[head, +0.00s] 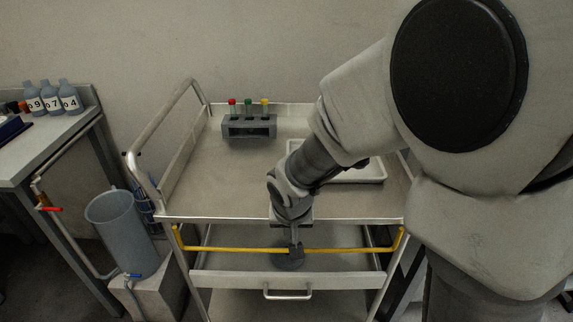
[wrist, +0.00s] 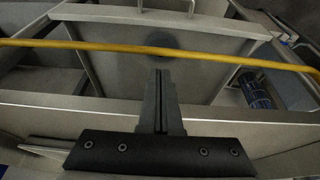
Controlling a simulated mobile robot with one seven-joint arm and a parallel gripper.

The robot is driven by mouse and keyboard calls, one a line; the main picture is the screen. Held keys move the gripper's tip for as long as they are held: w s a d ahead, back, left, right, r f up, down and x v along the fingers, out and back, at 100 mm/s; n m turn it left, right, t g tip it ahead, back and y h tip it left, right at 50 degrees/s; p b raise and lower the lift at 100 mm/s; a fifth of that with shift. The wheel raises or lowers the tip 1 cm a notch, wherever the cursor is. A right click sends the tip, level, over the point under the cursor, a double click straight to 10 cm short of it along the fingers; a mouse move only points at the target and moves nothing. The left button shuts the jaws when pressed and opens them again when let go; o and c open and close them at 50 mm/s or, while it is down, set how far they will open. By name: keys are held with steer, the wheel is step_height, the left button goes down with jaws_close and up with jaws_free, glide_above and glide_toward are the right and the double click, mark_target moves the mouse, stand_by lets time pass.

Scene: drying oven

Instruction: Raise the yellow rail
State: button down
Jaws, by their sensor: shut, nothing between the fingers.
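The yellow rail (head: 225,249) runs across the front of the metal trolley (head: 190,198), just below its top shelf. Its ends bend up towards the trolley's sides. In the wrist view the rail (wrist: 235,59) crosses the whole upper picture. My gripper (head: 296,250) points down at the trolley's front, at the middle of the rail. Its fingers are shut and empty. In the wrist view the fingertips (wrist: 158,72) appear just short of the rail, with a gap in the picture. I cannot tell whether they touch it.
A drawer with a handle (head: 288,292) lies below the rail. A rack with capped tubes (head: 248,126) and a white tray (head: 360,174) stand on the trolley top. A grey bin (head: 122,232) and a bench (head: 45,150) with bottles are at left.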

steer(key=shift+b+x, duration=0.4)
steer(key=shift+x, duration=1.45)
steer(key=shift+r+p, duration=0.15)
steer(key=shift+p, duration=0.4)
steer(key=shift+s+g+p, duration=0.2)
steer(key=shift+g+p, duration=0.3)
steer(key=shift+p, duration=0.4)
